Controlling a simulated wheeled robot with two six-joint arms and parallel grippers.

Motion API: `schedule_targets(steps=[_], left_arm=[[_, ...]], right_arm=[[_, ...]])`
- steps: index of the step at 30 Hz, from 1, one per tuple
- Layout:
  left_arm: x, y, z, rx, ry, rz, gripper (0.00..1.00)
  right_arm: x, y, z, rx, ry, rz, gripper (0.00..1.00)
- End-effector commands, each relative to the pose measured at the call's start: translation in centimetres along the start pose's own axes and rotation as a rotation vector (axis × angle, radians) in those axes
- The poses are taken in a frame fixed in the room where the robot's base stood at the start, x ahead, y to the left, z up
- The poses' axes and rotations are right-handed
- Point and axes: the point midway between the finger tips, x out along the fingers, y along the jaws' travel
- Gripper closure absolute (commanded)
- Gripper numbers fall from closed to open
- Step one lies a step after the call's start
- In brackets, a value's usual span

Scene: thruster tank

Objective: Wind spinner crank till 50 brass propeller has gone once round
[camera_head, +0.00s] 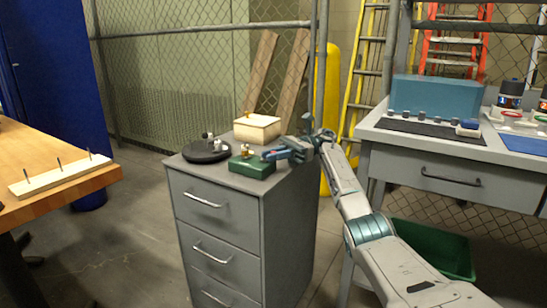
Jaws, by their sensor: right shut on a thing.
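The spinner is a small green box (250,168) on top of the grey drawer cabinet. A small brass propeller (246,150) stands on top of the box. My right gripper (268,155) reaches in from the right, just beside the box. Its fingers are shut on the spinner crank at the box's right side. The fingers hide most of the crank, so its angle cannot be told. The propeller is too small to read its turn. My left gripper is not in view.
On the cabinet (285,196), a black round tray (197,155) with small metal parts stands left of the spinner and a cream box (257,128) behind it. A grey workbench (376,124) stands at right, a wooden table (84,178) at left. A green bin (430,247) sits below the workbench.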

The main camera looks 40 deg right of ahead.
Motion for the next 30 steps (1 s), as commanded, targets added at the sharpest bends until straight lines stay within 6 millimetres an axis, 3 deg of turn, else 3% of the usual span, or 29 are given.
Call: schedule_targets(steps=[6,7,9,18,22,26,30], left_arm=[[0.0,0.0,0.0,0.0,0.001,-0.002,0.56],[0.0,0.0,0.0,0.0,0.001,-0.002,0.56],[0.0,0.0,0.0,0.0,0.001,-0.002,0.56],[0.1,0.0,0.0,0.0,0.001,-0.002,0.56],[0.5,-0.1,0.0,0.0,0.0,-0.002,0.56],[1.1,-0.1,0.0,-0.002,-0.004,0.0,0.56],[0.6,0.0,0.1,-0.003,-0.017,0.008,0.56]], right_arm=[[0.1,0.0,-0.1,0.001,0.0,0.002,1.0],[0.1,0.0,-0.1,0.001,0.0,0.002,0.79],[0.1,0.0,-0.1,0.001,0.0,0.002,0.67],[0.0,0.0,0.1,0.0,0.0,0.001,0.67],[0.0,0.0,1.4,-0.001,0.0,0.001,0.67],[0.1,0.0,4.0,-0.002,0.0,0.002,0.67],[0.8,1.3,3.4,0.0,0.006,0.0,0.67]])
